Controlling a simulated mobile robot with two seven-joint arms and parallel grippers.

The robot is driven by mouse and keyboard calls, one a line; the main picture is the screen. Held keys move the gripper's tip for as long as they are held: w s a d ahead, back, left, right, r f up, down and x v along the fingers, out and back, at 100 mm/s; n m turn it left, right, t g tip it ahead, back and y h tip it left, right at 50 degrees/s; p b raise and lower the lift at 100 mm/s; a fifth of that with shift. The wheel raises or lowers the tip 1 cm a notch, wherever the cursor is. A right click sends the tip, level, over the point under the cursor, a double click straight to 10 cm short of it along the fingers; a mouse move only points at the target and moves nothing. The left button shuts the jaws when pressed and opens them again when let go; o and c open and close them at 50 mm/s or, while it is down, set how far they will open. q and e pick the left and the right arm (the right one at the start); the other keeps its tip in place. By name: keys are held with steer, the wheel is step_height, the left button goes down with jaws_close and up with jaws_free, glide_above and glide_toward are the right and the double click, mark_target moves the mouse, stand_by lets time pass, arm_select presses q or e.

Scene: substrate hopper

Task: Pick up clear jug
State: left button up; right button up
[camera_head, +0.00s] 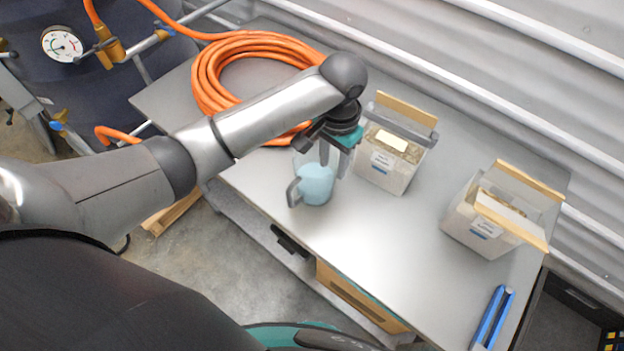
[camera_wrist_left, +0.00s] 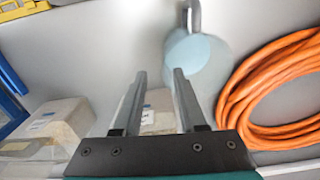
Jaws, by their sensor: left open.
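The clear jug (camera_head: 316,186) stands upright on the grey table near its front edge, with pale blue contents and a dark handle toward the lower left. Its upper part is partly hidden by my left gripper in the head view. My left gripper (camera_head: 332,160) is over the jug's right side, pointing down, with its fingers apart and nothing between them. In the left wrist view the jug (camera_wrist_left: 198,60) lies beyond and to the right of the fingertips of the left gripper (camera_wrist_left: 158,78). I cannot tell whether a finger touches the jug. My right gripper is not in view.
A bag in a clear box (camera_head: 392,165) stands close right of the gripper. A second open bag box (camera_head: 472,232) is farther right. A coiled orange hose (camera_head: 215,75) lies behind the arm. A blue tool (camera_head: 492,318) lies at the right front. The table's middle is clear.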

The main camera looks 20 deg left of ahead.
mark_target(327, 193)
arm_select(q)
steer(key=shift+a+f, duration=0.15)
steer(key=shift+f, duration=2)
steer(key=shift+a+f, duration=0.15)
steer(key=shift+f, duration=1.95)
steer(key=shift+s, duration=0.1)
steer(key=shift+c, duration=0.3)
jaws_close()
steer(key=shift+s, duration=0.15)
